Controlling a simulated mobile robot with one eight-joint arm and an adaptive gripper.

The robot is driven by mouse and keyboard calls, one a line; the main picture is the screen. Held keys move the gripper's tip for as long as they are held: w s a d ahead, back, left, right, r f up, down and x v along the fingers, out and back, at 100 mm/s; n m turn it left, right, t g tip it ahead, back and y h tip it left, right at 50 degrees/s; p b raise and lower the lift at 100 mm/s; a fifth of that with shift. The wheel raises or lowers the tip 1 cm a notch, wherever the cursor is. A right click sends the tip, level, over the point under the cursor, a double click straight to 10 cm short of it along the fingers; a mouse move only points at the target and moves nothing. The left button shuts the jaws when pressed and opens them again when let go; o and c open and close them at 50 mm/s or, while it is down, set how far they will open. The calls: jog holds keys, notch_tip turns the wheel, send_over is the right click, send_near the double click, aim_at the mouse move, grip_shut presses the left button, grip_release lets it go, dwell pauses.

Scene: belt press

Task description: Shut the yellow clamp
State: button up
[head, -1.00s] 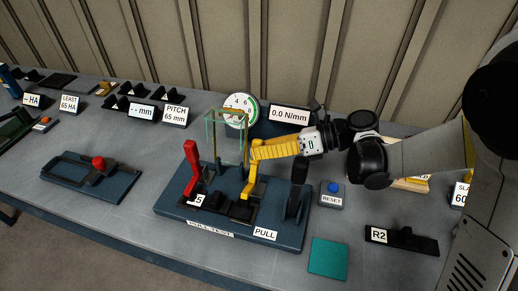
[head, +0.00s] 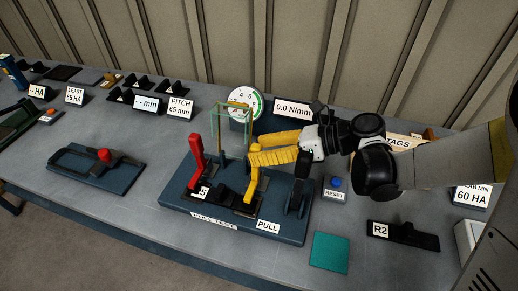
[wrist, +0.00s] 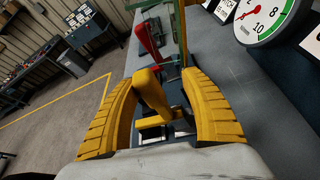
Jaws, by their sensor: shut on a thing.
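The yellow clamp (head: 254,178) stands on the blue pull-test base (head: 292,234), its lever raised and close to upright. My gripper (head: 253,156), with ribbed yellow fingers, reaches in from the right and is shut on the upper part of this lever. In the wrist view the yellow clamp's handle (wrist: 152,88) lies between the two curved fingers (wrist: 165,76). The handle's exact contact with the finger pads is hard to see. The red clamp (head: 196,152) stands upright to the left on the same base.
A clear-sided frame (head: 232,136) and a round dial gauge (head: 243,103) stand right behind the clamps. A black upright part (head: 298,192) and the RESET button box (head: 335,189) are to the right. A green square (head: 329,252) lies in front.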

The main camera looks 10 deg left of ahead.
notch_tip(320, 180, up, 10)
dwell(0.4)
dwell(0.3)
